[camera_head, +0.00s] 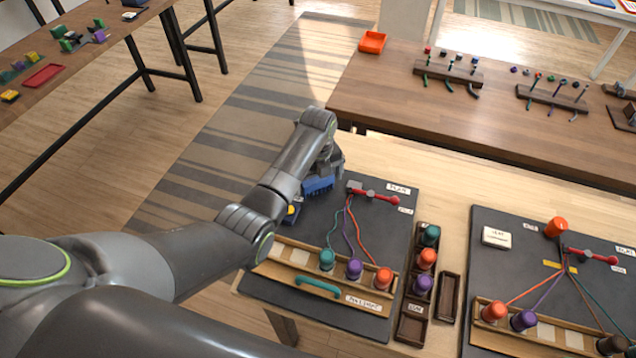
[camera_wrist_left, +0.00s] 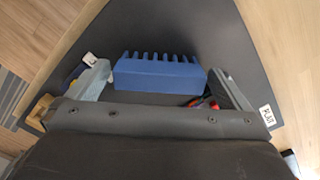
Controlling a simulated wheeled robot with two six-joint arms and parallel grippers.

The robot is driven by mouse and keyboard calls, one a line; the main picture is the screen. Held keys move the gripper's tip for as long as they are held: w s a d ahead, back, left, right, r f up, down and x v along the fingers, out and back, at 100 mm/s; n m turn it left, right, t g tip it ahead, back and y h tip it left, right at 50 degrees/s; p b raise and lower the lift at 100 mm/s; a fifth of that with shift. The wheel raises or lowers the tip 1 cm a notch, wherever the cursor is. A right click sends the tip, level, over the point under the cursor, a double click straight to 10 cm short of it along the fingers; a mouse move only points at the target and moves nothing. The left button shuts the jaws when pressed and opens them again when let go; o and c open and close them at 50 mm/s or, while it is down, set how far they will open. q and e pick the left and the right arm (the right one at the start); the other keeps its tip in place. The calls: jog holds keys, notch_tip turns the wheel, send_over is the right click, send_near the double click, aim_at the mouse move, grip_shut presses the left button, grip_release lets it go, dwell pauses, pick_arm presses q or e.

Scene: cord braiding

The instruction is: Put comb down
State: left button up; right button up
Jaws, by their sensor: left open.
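The blue comb (camera_head: 318,185) is at the far left corner of the left dark board (camera_head: 385,222). In the left wrist view the comb (camera_wrist_left: 158,76) lies between the two grey fingers, its teeth pointing away from the wrist. My left gripper (camera_head: 326,172) is open around it. I cannot tell whether the fingers still touch the comb's ends, or whether it rests fully on the board. The arm hides part of the comb and the board's left edge. My right gripper is not in view.
Right of the comb, a red-handled clamp (camera_head: 372,195) holds green, purple and red cords. They run to spools in a wooden rack (camera_head: 300,262). A blue and yellow item (camera_head: 291,212) sits close beside the arm. Spool trays (camera_head: 413,328) and a second board (camera_head: 480,262) stand to the right.

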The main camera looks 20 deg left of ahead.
pick_arm(q)
jog(key=shift+f, duration=1)
jog(key=c, duration=1)
jog(key=shift+r, duration=0.1)
